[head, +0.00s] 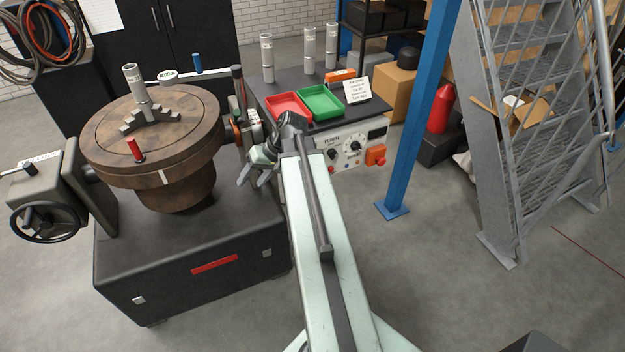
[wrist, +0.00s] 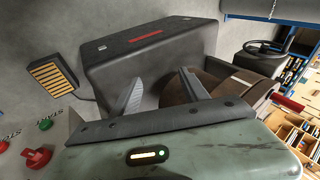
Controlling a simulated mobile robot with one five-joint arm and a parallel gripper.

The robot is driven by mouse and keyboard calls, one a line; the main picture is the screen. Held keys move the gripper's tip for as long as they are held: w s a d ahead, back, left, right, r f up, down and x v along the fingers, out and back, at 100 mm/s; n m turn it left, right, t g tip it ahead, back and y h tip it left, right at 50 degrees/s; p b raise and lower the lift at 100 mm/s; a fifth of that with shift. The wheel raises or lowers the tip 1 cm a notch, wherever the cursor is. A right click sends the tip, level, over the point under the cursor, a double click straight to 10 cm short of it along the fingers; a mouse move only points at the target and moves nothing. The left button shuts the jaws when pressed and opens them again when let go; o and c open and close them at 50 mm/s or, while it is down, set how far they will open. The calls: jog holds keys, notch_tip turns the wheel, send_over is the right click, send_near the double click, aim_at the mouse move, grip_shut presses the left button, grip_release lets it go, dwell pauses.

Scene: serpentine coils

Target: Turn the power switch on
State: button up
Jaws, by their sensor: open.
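A white control panel (head: 345,150) on the front of the dark bench carries a black dial (head: 353,147), a small dark display (head: 377,133) and an orange-red switch box (head: 376,155) at its lower right. Which control is the power switch I cannot tell for sure. My gripper (head: 254,178) is open and empty, left of the panel and beside the black machine base. In the wrist view its two fingers (wrist: 160,92) are apart with nothing between them. That view also shows a red knob (wrist: 38,158) and a green button (wrist: 46,124) at the lower left.
The round turntable (head: 185,125) on its black base (head: 190,255) stands left of my gripper. Red (head: 287,106) and green (head: 320,103) trays lie on the bench top. A blue post (head: 420,110) and metal stairs (head: 520,130) stand right.

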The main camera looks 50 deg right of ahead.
jog(key=s+d+f+m+t+h+b, duration=0.15)
jog(key=s+d+t+b, duration=0.35)
jog(key=d, duration=0.7)
jog(key=s+d+f+m+t+h+b, duration=0.1)
jog(key=s+d+m+t+b, duration=0.15)
jog(key=s+d, duration=0.7)
jog(key=w+d+f+b, duration=0.1)
jog(key=w+f+b, duration=0.2)
jog(key=w, duration=0.7)
jog(key=shift+w+d+f+g+b, duration=0.15)
jog(key=shift+d+f+g+b, duration=0.05)
jog(key=shift+d+g+b, duration=0.2)
jog(key=shift+y, duration=0.25)
